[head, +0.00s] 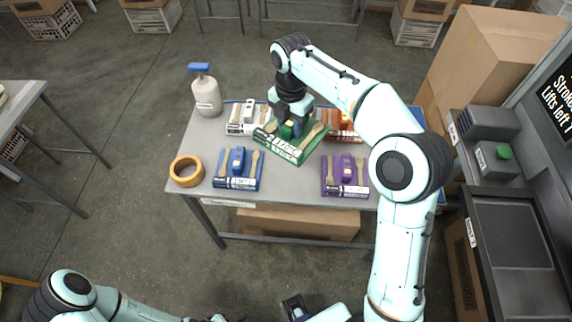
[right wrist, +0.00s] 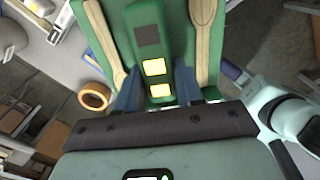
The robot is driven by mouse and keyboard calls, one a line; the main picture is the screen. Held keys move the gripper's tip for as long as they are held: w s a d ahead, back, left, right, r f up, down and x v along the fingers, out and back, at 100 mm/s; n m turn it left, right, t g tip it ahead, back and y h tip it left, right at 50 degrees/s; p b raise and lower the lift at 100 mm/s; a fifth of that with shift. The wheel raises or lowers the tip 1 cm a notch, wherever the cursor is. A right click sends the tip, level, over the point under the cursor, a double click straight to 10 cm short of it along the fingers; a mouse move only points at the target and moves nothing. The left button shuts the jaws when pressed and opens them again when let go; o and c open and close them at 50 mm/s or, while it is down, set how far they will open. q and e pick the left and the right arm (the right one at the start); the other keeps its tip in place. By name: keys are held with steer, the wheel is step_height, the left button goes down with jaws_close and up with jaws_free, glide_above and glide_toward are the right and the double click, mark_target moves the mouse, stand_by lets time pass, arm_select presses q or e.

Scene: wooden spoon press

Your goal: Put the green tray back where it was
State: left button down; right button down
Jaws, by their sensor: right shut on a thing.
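The green tray (head: 287,150) has a raised middle block with wooden spoons on either side and a lettered front edge. My right gripper (head: 292,124) is shut on the tray's middle block. In the right wrist view, the gripper (right wrist: 160,95) has blue fingers on both sides of the block, and the green tray (right wrist: 176,22) fills the upper middle. The tray is turned at an angle and seems to be held above the table, overlapping the white tray (head: 236,128) and the orange tray (head: 345,136).
The grey table (head: 290,187) also bears a blue tray (head: 236,183), a purple tray (head: 345,190), an orange ring (head: 174,172) and a spray bottle (head: 206,95). Bare tabletop lies between the blue and purple trays. Cardboard boxes (head: 492,60) stand at the right.

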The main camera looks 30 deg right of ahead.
steer(key=shift+w+d+r+n, duration=0.2)
steer(key=shift+d+r+n, duration=0.1)
steer(key=shift+r+n, duration=0.3)
steer(key=shift+f+b, duration=1.8)
steer(key=shift+f, duration=8.1)
steer(key=shift+f, duration=0.1)
steer(key=shift+f, duration=0.35)
steer(key=shift+f, duration=0.15)
steer(key=c, duration=0.7)
jaws_free()
